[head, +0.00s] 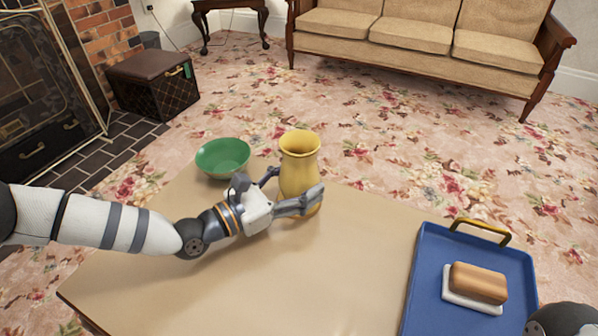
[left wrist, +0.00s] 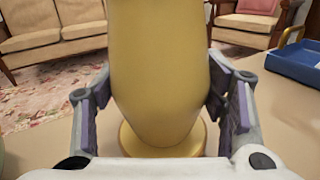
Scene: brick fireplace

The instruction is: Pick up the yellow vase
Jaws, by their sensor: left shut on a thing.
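The yellow vase (head: 299,160) stands upright near the far edge of the tan table (head: 220,285) in the head view. My left gripper (head: 292,196) is around its lower body and shut on it, one finger on each side. In the left wrist view the vase (left wrist: 160,75) fills the middle between the two finger pads (left wrist: 162,108), with its round foot below them. I cannot tell whether the foot touches the table. Only a dark part of my right arm shows at the lower right of the head view; the right gripper is not visible.
A green bowl (head: 222,158) sits just left of the vase. A blue tray (head: 425,275) with a gold handle lies at the table's right, holding a brown block (head: 478,282) on a white dish (head: 470,302). The table's front middle is clear. A sofa (head: 420,40) stands beyond.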

